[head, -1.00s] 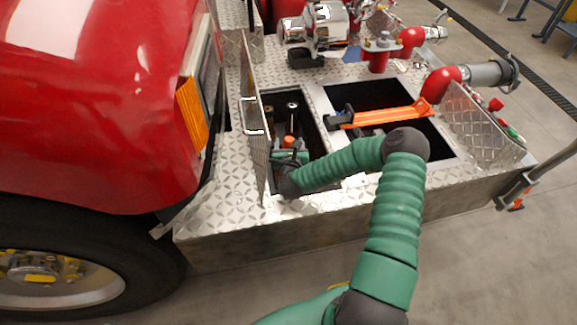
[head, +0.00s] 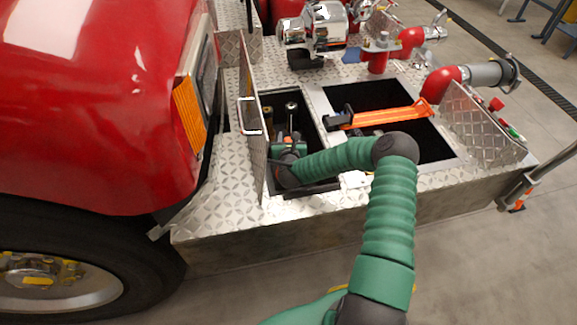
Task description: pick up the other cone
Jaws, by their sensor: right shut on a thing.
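My right arm reaches over the bumper's front edge into the narrow left compartment (head: 268,108). My right gripper (head: 288,142) is down inside that compartment, shut on a cone. The gripper and the green wrist hide the cone almost wholly; its orange top showed there earlier. My left gripper is not in view.
An upright tread-plate lid (head: 251,110) with a handle stands just left of the compartment. An orange bar (head: 385,117) lies across the open right compartment (head: 350,97). Red pipe fittings (head: 440,82) stand behind. Bare tread plate (head: 225,190) lies at the front left.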

